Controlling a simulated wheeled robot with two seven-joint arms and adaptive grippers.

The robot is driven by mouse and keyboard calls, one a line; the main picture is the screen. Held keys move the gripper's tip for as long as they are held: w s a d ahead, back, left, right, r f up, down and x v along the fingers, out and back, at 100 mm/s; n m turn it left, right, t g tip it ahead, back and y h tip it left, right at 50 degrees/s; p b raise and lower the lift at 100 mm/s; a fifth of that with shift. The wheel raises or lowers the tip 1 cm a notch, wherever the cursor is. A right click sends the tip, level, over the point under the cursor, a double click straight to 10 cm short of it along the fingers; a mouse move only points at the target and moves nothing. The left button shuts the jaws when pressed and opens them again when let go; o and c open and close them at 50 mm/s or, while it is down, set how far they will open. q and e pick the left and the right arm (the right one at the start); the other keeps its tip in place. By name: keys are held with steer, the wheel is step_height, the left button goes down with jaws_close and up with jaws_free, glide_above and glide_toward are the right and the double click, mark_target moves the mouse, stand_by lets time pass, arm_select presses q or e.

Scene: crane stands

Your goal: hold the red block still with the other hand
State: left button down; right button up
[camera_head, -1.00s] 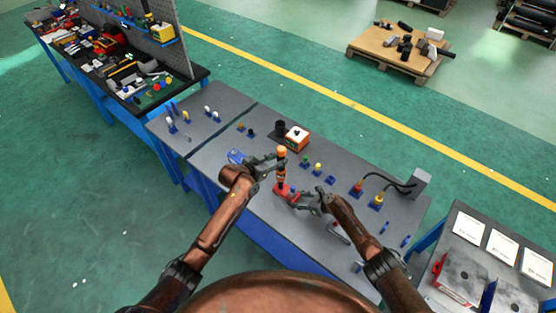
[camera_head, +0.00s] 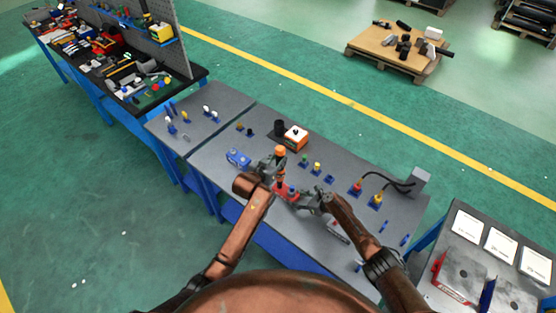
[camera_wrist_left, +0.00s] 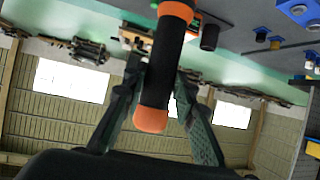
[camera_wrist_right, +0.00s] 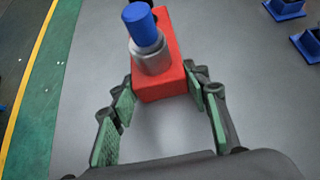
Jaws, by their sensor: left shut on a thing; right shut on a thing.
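The red block (camera_head: 281,188) stands near the middle of the grey table. In the right wrist view the red block (camera_wrist_right: 165,87) carries a silver collar (camera_wrist_right: 152,58) with a blue cylinder (camera_wrist_right: 143,28) on it. My right gripper (camera_head: 289,192) is shut on the block, with a finger at each side. My left gripper (camera_head: 275,168) is shut on a black handle with orange ends (camera_head: 280,150), just behind the block. The handle also shows between the fingers in the left wrist view (camera_wrist_left: 159,70). Whether it touches the block is hidden.
An orange-and-white box (camera_head: 296,138) and a black cylinder (camera_head: 279,128) stand behind. A blue item (camera_head: 237,158) lies left of my left gripper. Small coloured pieces and cabled connectors (camera_head: 376,201) stand to the right. The table's front edge is close.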

mark_target(278, 154)
arm_select(q)
steer(key=shift+f, duration=0.95)
stand_by(4.2)
steer(key=shift+r, duration=2.75)
arm_select(e)
steer(key=o, duration=1.5)
steer(key=shift+c, duration=0.2)
arm_select(q)
steer(key=shift+w, duration=0.1)
arm_select(e)
steer(key=shift+d, duration=0.1)
steer(key=shift+s+d+r, duration=0.25)
steer(key=shift+d+r, duration=0.05)
steer(key=shift+d, duration=0.15)
steer(key=v, duration=0.8)
steer(key=shift+s+d+r, duration=0.25)
steer(key=shift+v, duration=0.95)
